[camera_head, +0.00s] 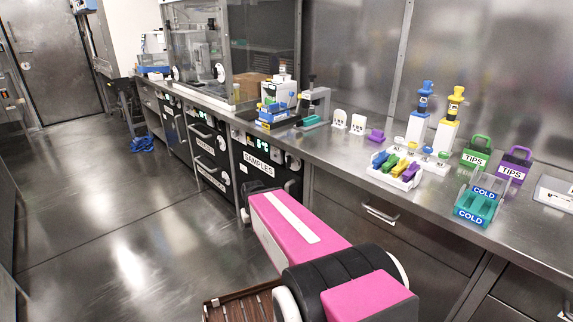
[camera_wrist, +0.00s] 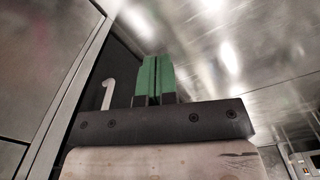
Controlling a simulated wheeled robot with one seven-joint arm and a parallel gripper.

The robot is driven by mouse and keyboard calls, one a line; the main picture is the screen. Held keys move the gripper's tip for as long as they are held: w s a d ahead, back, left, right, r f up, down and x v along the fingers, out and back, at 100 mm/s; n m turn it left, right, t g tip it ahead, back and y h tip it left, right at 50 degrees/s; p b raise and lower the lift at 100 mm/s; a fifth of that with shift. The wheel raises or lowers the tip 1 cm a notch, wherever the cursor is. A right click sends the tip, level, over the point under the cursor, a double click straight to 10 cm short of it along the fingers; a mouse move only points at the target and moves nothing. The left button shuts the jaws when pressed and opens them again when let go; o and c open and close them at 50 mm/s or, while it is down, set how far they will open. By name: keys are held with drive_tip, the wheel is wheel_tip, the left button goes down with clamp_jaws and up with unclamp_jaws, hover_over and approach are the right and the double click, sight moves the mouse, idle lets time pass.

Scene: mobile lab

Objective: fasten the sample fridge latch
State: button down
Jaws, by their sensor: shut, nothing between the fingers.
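The sample fridge (camera_head: 258,165) is a black front under the steel counter with a white "SAMPLES" label. My pink arm stands in front of its lower right part and hides some of it. I cannot make out its latch clearly in the head view. In the wrist view my gripper (camera_wrist: 153,80) has its two green fingers together, with nothing between them. A pale hooked piece (camera_wrist: 108,94) stands on a dark panel just left of the fingers, apart from them in the picture. I cannot tell whether it is the latch or a handle. My gripper is hidden in the head view.
The steel counter (camera_head: 335,150) carries a tube rack (camera_head: 397,170), a teal COLD box (camera_head: 477,205) and TIPS boxes (camera_head: 476,151). More black cabinets (camera_head: 207,150) stand left of the fridge. A steel drawer handle (camera_head: 381,215) juts out at right. The floor (camera_head: 130,220) at left is largely clear.

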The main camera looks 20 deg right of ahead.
idle(0.4)
drive_tip(key=c, duration=1.1)
unclamp_jaws()
drive_tip(key=shift+w+d, duration=0.1)
drive_tip(key=n+t+h, duration=0.7)
drive_tip(key=n+h, duration=1)
drive_tip(key=n, duration=0.5)
approach(288, 168)
drive_tip(key=x, duration=0.3)
drive_tip(key=r+x, duration=0.1)
drive_tip(key=x, duration=0.3)
drive_tip(key=r+x, duration=0.1)
drive_tip(key=x, duration=0.2)
drive_tip(key=shift+w+d+r, duration=0.1)
drive_tip(key=shift+w+d, duration=0.05)
drive_tip(key=shift+w, duration=0.3)
drive_tip(key=c, duration=0.8)
